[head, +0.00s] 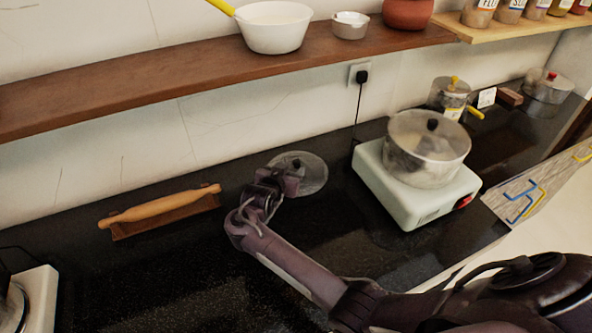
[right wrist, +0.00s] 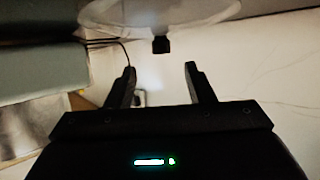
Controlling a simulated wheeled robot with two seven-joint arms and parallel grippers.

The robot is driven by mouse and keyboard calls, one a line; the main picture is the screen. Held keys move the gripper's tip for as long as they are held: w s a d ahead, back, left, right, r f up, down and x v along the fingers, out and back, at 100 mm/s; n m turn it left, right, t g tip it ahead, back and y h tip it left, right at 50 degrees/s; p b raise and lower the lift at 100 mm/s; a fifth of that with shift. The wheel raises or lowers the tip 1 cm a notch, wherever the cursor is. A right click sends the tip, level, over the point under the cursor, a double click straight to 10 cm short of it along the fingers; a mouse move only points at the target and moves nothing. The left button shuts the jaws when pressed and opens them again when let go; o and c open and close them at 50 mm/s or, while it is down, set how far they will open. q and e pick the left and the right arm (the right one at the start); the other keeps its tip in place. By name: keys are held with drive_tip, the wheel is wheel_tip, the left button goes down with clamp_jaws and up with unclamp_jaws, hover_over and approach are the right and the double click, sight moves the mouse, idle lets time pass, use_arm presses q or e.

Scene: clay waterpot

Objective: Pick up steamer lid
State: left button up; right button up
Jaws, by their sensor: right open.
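A clear round glass lid (head: 316,174) with a black knob lies on the dark counter near the wall, left of the white stove. I take it for the steamer lid. My right gripper (head: 283,178) is at its near left side and hides part of it in the head view. In the right wrist view the lid (right wrist: 205,12) is at the top, its black knob (right wrist: 160,44) just beyond the open fingertips of the right gripper (right wrist: 160,70) and centred between them. The gripper is empty. My left gripper is not in view.
A lidded glass pot (head: 425,160) stands on the white stove (head: 405,205) to the right. A rolling pin (head: 160,205) lies on a wooden board at left. A wooden shelf (head: 200,80) runs above. The counter between rolling pin and gripper is clear.

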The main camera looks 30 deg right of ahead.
sight(296, 163)
drive_tip(key=shift+x, duration=2.4)
drive_tip(key=shift+w+d+f, duration=0.2)
drive_tip(key=shift+w+f, duration=0.05)
drive_tip(key=shift+w+d+f, duration=0.1)
drive_tip(key=shift+w+f, duration=0.05)
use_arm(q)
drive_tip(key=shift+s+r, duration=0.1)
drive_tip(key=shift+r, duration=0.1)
use_arm(e)
clamp_jaws()
